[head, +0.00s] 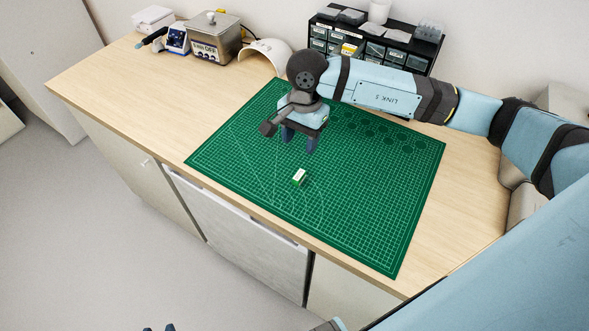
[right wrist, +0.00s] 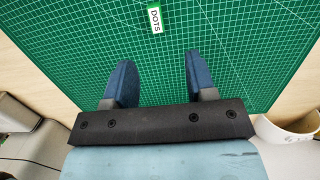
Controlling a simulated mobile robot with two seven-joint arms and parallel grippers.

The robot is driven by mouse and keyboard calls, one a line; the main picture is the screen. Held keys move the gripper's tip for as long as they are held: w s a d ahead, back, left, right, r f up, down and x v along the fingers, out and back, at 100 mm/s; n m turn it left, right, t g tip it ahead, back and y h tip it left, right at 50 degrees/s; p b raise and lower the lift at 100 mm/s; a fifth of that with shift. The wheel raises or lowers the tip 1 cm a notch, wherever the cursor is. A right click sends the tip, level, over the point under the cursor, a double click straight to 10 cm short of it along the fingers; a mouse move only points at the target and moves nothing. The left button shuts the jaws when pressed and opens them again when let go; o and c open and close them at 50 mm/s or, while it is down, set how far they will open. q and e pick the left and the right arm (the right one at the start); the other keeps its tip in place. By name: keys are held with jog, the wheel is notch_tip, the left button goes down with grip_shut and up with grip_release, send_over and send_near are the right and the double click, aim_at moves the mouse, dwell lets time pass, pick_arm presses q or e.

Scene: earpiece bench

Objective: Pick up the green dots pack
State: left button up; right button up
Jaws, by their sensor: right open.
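The green dots pack (head: 299,177) is a small box with a white label on a green cutting mat (head: 390,240). In the right wrist view the pack (right wrist: 154,20) shows the word DOTS and lies ahead of the fingertips, near the top edge. My right gripper (head: 299,148) is open and empty. It hangs above the mat, just behind the pack in the head view, apart from it. Its two blue fingers (right wrist: 157,62) show in the right wrist view. At the bottom edge of the head view, dark tips (head: 158,328) show that seem to be my left gripper, mostly cut off.
A black drawer organiser (head: 376,45) stands at the back against the wall. A white curved piece (head: 265,56), a metal bath (head: 215,40) and a small blue-and-white device (head: 176,39) stand at the back left. The mat around the pack is clear.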

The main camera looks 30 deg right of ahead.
send_over(299, 175)
notch_tip(299, 175, down, 5)
jog(key=shift+w+d+f+p, duration=0.15)
jog(key=shift+f+p, duration=0.05)
jog(key=shift+p, duration=0.1)
jog(key=shift+w+f, duration=0.1)
jog(key=shift+f, duration=0.15)
jog(key=shift+f+p, duration=0.3)
jog(key=shift+f, duration=0.2)
jog(key=f, duration=0.2)
jog(key=f+p, duration=0.1)
jog(key=shift+s+f, duration=0.25)
jog(key=shift+f, duration=0.35)
grip_shut()
